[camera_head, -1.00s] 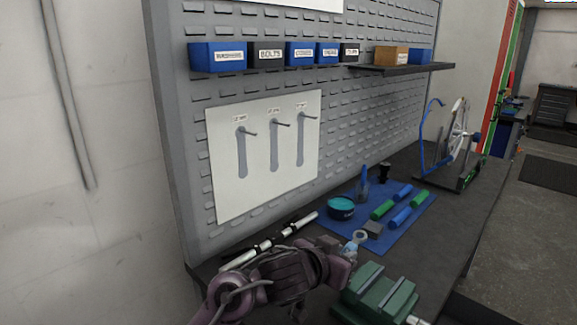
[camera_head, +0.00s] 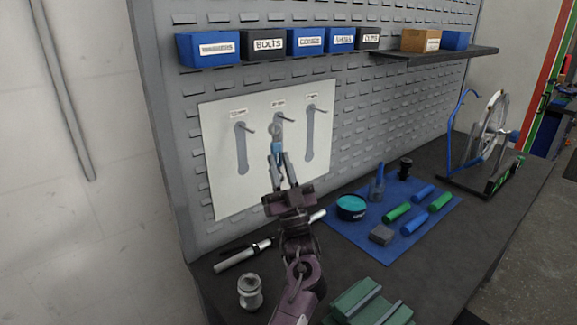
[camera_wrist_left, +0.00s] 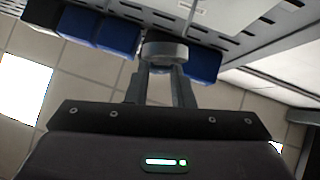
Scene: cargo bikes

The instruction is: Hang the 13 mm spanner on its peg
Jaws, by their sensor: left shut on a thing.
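The spanner's ring end (camera_head: 274,131) and a blue section below it show above the fingertips of my left gripper (camera_head: 278,168) in the head view. My left gripper is shut on the spanner and holds it upright in front of the middle outline of the white peg sheet (camera_head: 221,172). In the left wrist view the spanner's grey end (camera_wrist_left: 165,49) stands between the fingers. The sheet has three pegs: a left peg (camera_head: 246,129), a middle peg (camera_head: 286,119) and a right peg (camera_head: 322,108). The left and right pegs look empty. I cannot tell whether the spanner touches the middle peg. The labels are too blurred to read.
Labelled bins (camera_head: 208,49) line the pegboard above the sheet. A blue mat (camera_head: 344,237) on the bench carries a teal tin (camera_head: 351,207) and several grips. A green vise (camera_head: 356,303) stands in front, a wheel stand (camera_head: 490,182) at the right, and a metal tool (camera_head: 243,255) below the sheet.

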